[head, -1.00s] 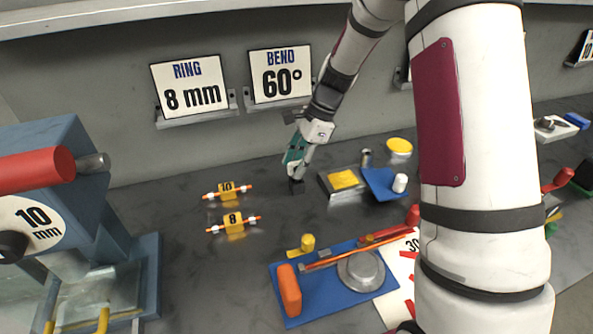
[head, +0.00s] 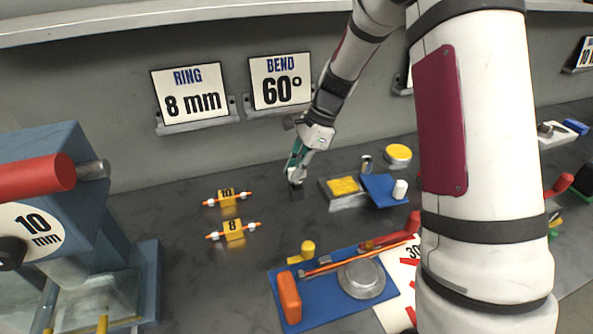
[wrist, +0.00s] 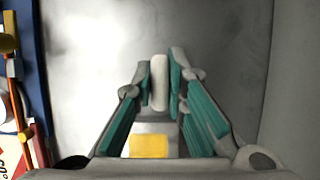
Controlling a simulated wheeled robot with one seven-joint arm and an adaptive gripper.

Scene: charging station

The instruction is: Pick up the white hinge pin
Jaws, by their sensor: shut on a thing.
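My gripper (head: 297,190) reaches down to the dark tabletop, left of a grey block with a yellow pad. In the wrist view its two teal-lined fingers (wrist: 159,84) are closed on a short white upright piece, the white hinge pin (wrist: 159,82). The pin's upper part shows between the fingertips.
The yellow-padded block (head: 343,187) stands just right of my gripper, beside a blue tray (head: 380,192) with a white cylinder (head: 400,189). Two yellow-tagged rods (head: 233,230) lie to the left. A blue bending board (head: 310,318) is in front.

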